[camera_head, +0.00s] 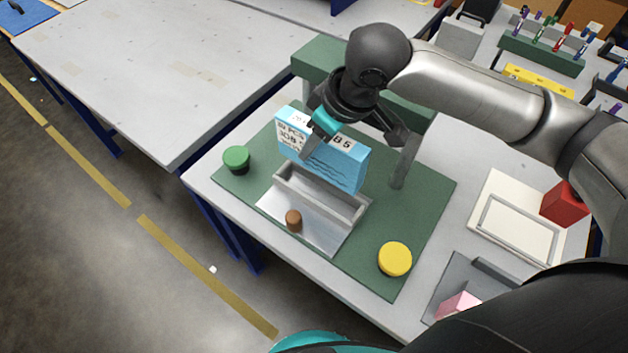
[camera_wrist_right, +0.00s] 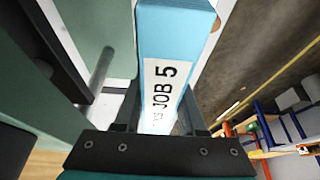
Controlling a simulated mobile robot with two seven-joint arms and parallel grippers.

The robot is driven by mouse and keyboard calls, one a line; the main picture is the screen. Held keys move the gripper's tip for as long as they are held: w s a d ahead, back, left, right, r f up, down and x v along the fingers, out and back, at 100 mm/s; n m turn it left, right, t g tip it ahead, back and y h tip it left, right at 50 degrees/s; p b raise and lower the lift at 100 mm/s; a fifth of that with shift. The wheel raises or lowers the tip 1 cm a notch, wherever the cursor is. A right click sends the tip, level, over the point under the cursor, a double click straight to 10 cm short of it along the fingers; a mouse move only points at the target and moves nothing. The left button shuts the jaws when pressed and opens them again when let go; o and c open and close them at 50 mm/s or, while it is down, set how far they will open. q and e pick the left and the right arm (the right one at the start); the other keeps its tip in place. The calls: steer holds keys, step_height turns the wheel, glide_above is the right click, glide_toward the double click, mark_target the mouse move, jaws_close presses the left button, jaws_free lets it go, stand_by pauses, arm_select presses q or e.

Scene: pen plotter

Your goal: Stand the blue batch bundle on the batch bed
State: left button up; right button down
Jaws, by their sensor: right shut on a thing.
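The blue batch bundle (camera_head: 345,165) is a light blue block with printed white labels. My right gripper (camera_head: 328,124) is shut on its upper part and holds it upright. In the right wrist view the bundle (camera_wrist_right: 175,45) lies between the fingers, with a "JOB 5" label facing the camera. The batch bed (camera_head: 330,238) is a silvery plate with a grey, open-topped trough along its back. The bundle's lower edge is over or just behind the trough; I cannot tell whether it touches. My left gripper is not in view.
A white tray (camera_head: 490,195) and a red block (camera_head: 563,205) are at right.

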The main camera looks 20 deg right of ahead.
mark_target(345, 144)
step_height(345, 144, down, 10)
steer(key=b, duration=0.2)
steer(key=shift+b, duration=0.35)
steer(key=shift+f, duration=0.1)
steer(key=shift+f, duration=0.1)
steer(key=shift+c, duration=2.4)
jaws_free()
steer(key=p+v, duration=0.3)
steer(key=v, duration=0.9)
steer(key=shift+p, duration=0.4)
